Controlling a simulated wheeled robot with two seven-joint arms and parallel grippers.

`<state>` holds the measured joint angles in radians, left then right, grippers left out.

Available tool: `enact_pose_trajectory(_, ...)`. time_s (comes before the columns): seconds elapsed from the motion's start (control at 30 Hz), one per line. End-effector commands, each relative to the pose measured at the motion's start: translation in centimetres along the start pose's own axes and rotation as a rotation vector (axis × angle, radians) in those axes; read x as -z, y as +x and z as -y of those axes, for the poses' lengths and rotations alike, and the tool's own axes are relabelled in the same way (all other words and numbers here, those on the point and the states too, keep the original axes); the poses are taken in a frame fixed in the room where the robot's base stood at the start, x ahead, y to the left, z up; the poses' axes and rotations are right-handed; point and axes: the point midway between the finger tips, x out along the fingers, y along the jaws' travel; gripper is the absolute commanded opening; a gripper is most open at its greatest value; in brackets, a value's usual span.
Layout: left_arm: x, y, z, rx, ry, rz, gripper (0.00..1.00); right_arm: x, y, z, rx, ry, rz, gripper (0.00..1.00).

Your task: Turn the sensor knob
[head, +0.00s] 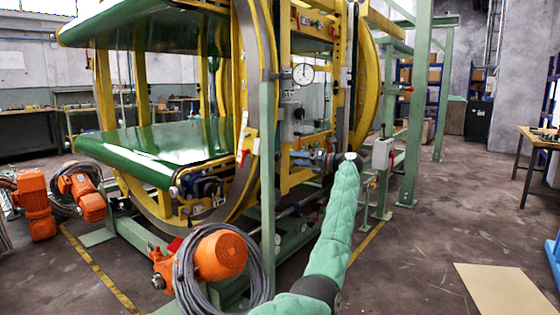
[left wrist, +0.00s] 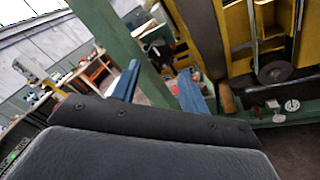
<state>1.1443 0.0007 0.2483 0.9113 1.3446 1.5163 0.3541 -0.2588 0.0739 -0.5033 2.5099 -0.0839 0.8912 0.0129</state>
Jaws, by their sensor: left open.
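A grey sensor box (head: 289,122) is fixed to the yellow frame of the ring inverter, below a round white dial gauge (head: 303,73). A small round part on the box's right side looks like the knob (head: 299,114), but it is too small to tell its angle. My left gripper (head: 309,158) is at the end of the green-sleeved arm, below and slightly right of the box, apart from it. In the left wrist view its two blue fingers (left wrist: 160,82) are spread with nothing between them. I cannot make out the knob there. My right gripper is not in view.
A green post (head: 268,190) stands left of my gripper. A grey box on a stand (head: 382,153) is close to its right. Orange motors (head: 220,255) and coiled cable (head: 188,285) are at lower left. The floor at right is mostly open, with a tan board (head: 505,290).

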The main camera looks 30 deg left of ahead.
Motion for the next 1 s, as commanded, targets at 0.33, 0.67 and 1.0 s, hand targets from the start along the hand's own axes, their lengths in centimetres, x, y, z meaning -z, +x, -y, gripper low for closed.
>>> enact_pose_trajectory(0.33,0.1,4.3,0.1,-0.001,0.000,-0.002,0.45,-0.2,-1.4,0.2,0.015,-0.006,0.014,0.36)
enact_pose_trajectory(0.67,0.0,7.5,0.0,0.000,0.000,-0.001,0.45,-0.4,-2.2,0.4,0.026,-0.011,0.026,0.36)
enact_pose_trajectory(1.0,0.0,7.7,0.0,0.001,0.000,-0.001,0.41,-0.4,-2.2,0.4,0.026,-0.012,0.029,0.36)
